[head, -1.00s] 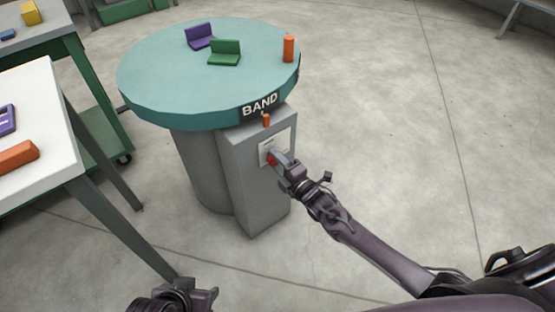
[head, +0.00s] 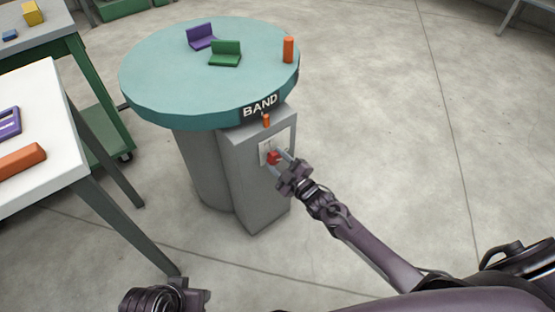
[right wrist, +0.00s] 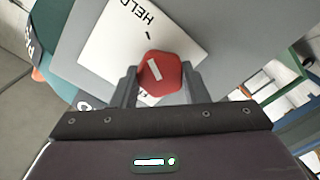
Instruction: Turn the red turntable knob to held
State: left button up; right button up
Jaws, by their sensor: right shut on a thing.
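The red turntable knob (head: 273,157) sits on a pale plate on the side of the grey pedestal box. My right gripper (head: 279,162) has one finger on each side of it. In the right wrist view the red knob (right wrist: 161,75) is held between the two fingers (right wrist: 161,85). Its white mark slants. The plate (right wrist: 110,45) reads HELD, upside down, beyond the knob, with a short tick near the word. Another label is partly hidden by the knob. My left gripper (head: 195,298) is at the bottom left, away from everything; its jaws are unclear.
The teal turntable (head: 160,85) above bears a purple piece (head: 201,37), a green piece (head: 225,54) and an orange cylinder (head: 288,49). A small orange peg (head: 266,120) stands under the BAND sign (head: 260,106). A white table (head: 50,185) is at left.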

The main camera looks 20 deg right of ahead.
pick_arm(q)
jog(key=shift+a, duration=0.15)
pick_arm(e)
jog(key=shift+m, duration=0.3)
jog(key=o, duration=1)
jog(key=shift+c, duration=0.2)
pick_arm(q)
jog(key=shift+s+a+r+g+y+p, duration=0.15)
jog(key=shift+s+a+g+p, duration=0.15)
jog(key=shift+a+p, duration=0.2)
jog(key=shift+s+a+r+g+y+p, duration=0.15)
jog(key=shift+a+g+p, duration=0.2)
jog(key=shift+a, duration=0.1)
pick_arm(e)
jog(key=v, duration=0.7)
jog(key=shift+s+d, duration=0.2)
jog(key=shift+s, duration=0.15)
pick_arm(q)
jog(key=shift+a, duration=0.1)
pick_arm(e)
jog(key=shift+a, duration=0.1)
